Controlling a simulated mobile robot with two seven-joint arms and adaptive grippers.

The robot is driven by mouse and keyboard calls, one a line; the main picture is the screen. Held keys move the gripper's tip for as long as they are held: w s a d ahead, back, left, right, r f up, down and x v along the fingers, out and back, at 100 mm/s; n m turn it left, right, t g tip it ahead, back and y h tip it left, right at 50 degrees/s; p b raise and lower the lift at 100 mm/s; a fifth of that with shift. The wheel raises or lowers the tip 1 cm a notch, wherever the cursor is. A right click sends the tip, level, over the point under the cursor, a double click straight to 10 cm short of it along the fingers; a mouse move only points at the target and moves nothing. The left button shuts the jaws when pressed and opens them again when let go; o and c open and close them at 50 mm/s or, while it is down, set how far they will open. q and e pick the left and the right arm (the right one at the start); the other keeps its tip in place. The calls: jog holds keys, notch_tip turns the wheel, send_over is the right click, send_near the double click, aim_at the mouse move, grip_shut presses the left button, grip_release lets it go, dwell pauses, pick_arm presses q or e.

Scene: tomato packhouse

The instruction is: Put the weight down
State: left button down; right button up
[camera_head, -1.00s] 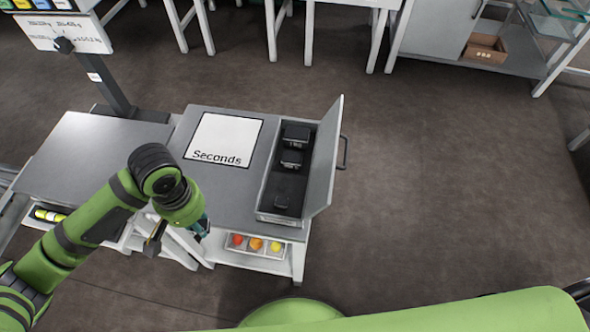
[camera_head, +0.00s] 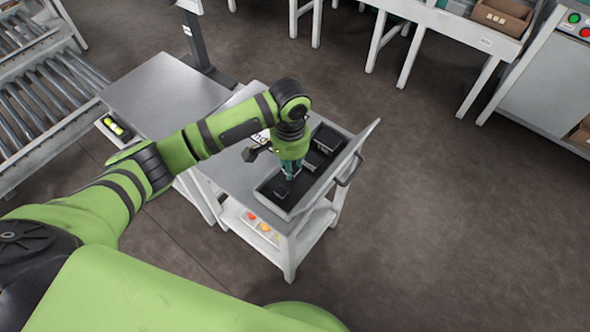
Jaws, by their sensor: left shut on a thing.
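A small dark weight (camera_head: 281,190) is in the near end of the long open box (camera_head: 294,213) set in the bench's right side. My left gripper (camera_head: 289,175) points down into this box and is shut on the small weight. I cannot tell whether the weight touches the box floor. Two larger black weights (camera_head: 327,139) sit in the far part of the box, partly hidden by my left gripper. My right gripper is not in view.
My left arm covers most of the white "Seconds" sheet (camera_head: 258,137). A bare grey top (camera_head: 165,90) lies left.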

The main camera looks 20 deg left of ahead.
aim_at(295, 171)
pick_arm(q)
jog(key=shift+w+d+f, duration=0.35)
jog(key=shift+w+f, duration=0.1)
jog(key=shift+w, duration=0.3)
jog(key=shift+f, duration=2.05)
jog(key=shift+f, duration=0.15)
jog(key=c, duration=0.9)
grip_release()
notch_tip(295, 171, up, 12)
jog(key=shift+d+r, duration=0.1)
jog(key=shift+r, duration=0.05)
